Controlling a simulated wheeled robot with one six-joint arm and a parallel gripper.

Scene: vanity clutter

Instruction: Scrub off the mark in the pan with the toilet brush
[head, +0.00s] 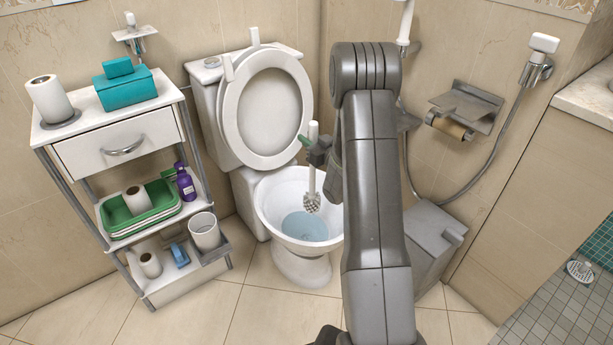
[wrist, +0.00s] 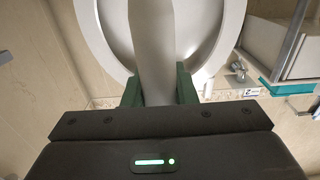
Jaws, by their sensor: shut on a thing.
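A white toilet brush (head: 312,180) is upright over the toilet pan, its bristle head low in the bowl opening. My gripper (head: 310,142) is shut on its handle, above the bowl. In the wrist view the green fingers of my gripper (wrist: 160,92) press on both sides of the pale handle (wrist: 152,50). The toilet pan (head: 268,205) is white with bluish water (head: 303,226) at the bottom. I cannot make out a mark in the pan; the brush hides part of it. I cannot tell whether the bristles touch the bowl. The seat and lid (head: 229,125) are raised.
A white shelf trolley (head: 85,107) with a teal box (head: 126,87), paper rolls and a purple bottle (head: 186,183) stands left of the toilet. A grey bin (head: 428,230) stands to the right. A hose and paper holder (head: 465,108) are on the right wall. Floor is free in front.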

